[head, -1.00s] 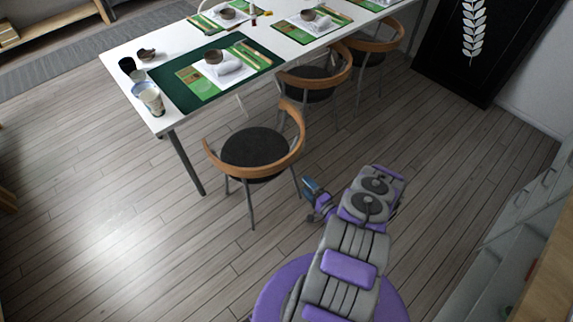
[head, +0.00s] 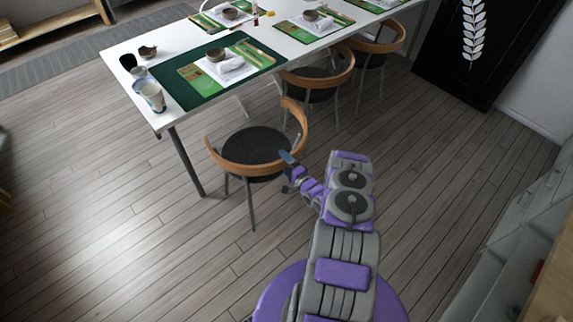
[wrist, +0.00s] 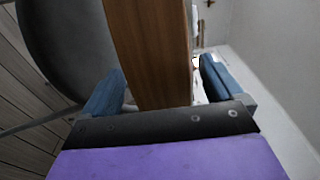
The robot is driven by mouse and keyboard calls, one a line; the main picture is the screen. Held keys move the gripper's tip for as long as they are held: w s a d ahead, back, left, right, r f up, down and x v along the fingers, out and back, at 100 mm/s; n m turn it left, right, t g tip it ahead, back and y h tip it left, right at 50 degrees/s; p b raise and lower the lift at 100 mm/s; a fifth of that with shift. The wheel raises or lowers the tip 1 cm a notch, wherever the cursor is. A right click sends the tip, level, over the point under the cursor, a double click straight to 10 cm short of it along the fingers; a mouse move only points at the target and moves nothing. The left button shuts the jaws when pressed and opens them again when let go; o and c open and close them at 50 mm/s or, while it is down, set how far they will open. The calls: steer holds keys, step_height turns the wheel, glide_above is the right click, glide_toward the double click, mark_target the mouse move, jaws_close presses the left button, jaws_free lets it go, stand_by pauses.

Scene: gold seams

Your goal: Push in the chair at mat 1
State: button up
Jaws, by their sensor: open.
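A chair with a dark round seat (head: 250,145) and a curved wooden back rail (head: 298,120) stands out from the table's near corner, close to the dark green mat (head: 188,92). No number shows on the mat. My gripper (head: 288,162) is at the rail's right side in the head view. In the wrist view, my open gripper (wrist: 158,88) has the wooden rail (wrist: 150,45) between its two blue fingers. A gap shows on the right of the rail. Contact on the left cannot be told. The dark seat (wrist: 70,45) shows at left.
The white table (head: 115,68) carries cups at its near end, bowls and several place settings. Two more chairs (head: 318,85) (head: 375,47) stand close along its side. A dark board (head: 480,60) leans on the wall. Floor at left and right is clear.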

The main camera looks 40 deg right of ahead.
steer(key=shift+w+d, duration=0.1)
steer(key=shift+w, duration=0.15)
steer(key=shift+d+f, duration=0.15)
steer(key=shift+d, duration=0.25)
steer(key=shift+c, duration=0.6)
steer(key=shift+a, duration=0.35)
steer(key=c, duration=0.6)
steer(key=shift+s+d, duration=0.1)
jaws_close()
